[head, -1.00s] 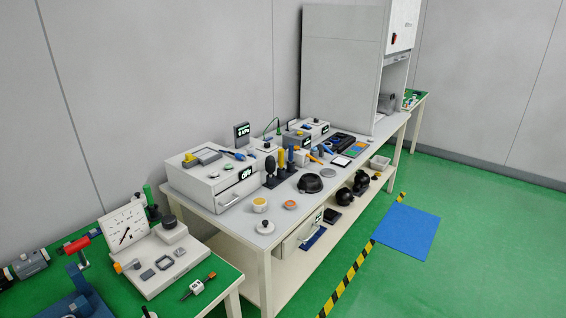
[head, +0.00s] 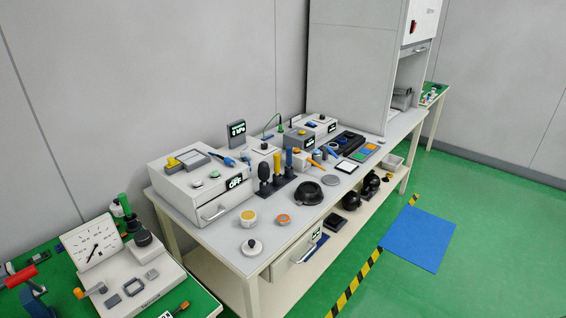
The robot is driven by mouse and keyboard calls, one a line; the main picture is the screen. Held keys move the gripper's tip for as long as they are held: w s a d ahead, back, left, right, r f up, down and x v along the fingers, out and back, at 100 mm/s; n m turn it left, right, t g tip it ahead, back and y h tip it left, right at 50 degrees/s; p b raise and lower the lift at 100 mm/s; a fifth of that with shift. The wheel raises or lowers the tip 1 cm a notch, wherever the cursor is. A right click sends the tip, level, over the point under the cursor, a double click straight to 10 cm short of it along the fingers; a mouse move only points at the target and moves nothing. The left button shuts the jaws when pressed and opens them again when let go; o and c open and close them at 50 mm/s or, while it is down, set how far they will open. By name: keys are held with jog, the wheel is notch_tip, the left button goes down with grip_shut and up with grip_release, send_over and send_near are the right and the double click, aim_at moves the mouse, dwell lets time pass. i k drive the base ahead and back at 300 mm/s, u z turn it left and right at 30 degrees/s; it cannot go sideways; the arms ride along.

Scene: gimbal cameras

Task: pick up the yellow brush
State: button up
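A slim upright yellow item, which looks like the yellow brush (head: 277,166), stands on the grey-topped white bench (head: 215,236). It stands between a black item (head: 264,173) on its left and a blue item (head: 289,160) on its right, in what looks like a dark stand. Its lower end is partly hidden. My gripper and arm are not in view.
A white drawer unit (head: 195,197) stands left of the upright tools. A black round bowl-like object (head: 308,191) lies to their right, and an orange-rimmed disc (head: 283,218) in front. A green-topped table (head: 200,303) is at lower left.

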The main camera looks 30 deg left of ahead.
aim_at(277, 157)
jog(key=i, duration=2.9)
jog(key=u, duration=2.2)
